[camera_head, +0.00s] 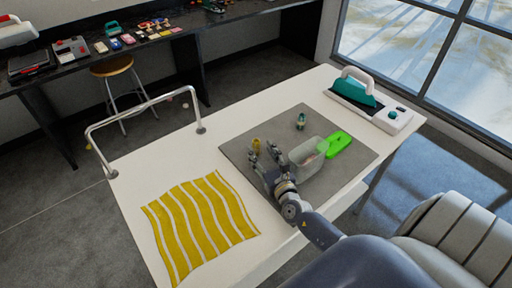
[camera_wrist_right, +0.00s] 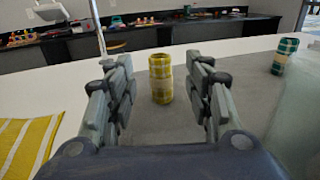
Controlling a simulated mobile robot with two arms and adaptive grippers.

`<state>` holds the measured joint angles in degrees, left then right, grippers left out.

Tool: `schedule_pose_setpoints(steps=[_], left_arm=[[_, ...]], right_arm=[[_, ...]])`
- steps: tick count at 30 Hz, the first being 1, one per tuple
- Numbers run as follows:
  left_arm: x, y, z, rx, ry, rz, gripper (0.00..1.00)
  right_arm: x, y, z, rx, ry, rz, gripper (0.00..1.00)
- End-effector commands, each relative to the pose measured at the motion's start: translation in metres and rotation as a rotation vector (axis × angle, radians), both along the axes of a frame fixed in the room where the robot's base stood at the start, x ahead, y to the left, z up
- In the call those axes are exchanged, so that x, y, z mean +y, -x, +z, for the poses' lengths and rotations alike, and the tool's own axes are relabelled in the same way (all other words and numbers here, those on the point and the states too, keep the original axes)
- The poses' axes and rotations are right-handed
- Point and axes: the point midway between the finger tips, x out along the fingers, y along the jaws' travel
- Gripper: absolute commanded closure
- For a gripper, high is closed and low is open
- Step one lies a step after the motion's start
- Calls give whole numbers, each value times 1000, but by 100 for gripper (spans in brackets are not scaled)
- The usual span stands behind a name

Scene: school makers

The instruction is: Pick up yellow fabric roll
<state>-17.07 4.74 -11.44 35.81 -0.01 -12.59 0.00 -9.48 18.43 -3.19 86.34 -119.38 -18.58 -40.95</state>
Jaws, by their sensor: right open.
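The yellow fabric roll (camera_head: 256,145) stands upright on the grey mat (camera_head: 237,152). In the right wrist view the roll (camera_wrist_right: 161,78) is yellow with pale bands and shows between the two fingers, a little beyond them. My right gripper (camera_head: 264,157) is open and empty, on the near side of the roll. In the wrist view its fingers (camera_wrist_right: 160,85) are spread to either side of the roll, with a gap on both sides. I cannot tell the exact distance to the roll. My left gripper does not show.
A green fabric roll (camera_head: 300,122) stands farther back on the mat. A translucent bin (camera_head: 308,160) and a bright green tool (camera_head: 338,144) lie to the right of my gripper. A yellow striped cloth (camera_head: 201,226) covers the table's left part.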

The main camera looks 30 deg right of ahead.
Motion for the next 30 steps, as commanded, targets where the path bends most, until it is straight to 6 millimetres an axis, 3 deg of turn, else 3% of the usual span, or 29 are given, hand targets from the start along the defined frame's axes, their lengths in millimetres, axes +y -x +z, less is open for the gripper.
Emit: schedule_pose_setpoints(steps=[5,12,22,27,30], left_arm=[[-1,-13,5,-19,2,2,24],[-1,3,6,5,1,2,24],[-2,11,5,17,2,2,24],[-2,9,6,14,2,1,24],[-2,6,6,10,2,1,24]], right_arm=[[-3,-18,3,-3,2,0,52],[-8,-45,1,-1,0,0,52],[-9,-49,0,0,0,0,52],[-9,-49,0,0,0,0,91],[-9,-49,0,0,0,0,92]])
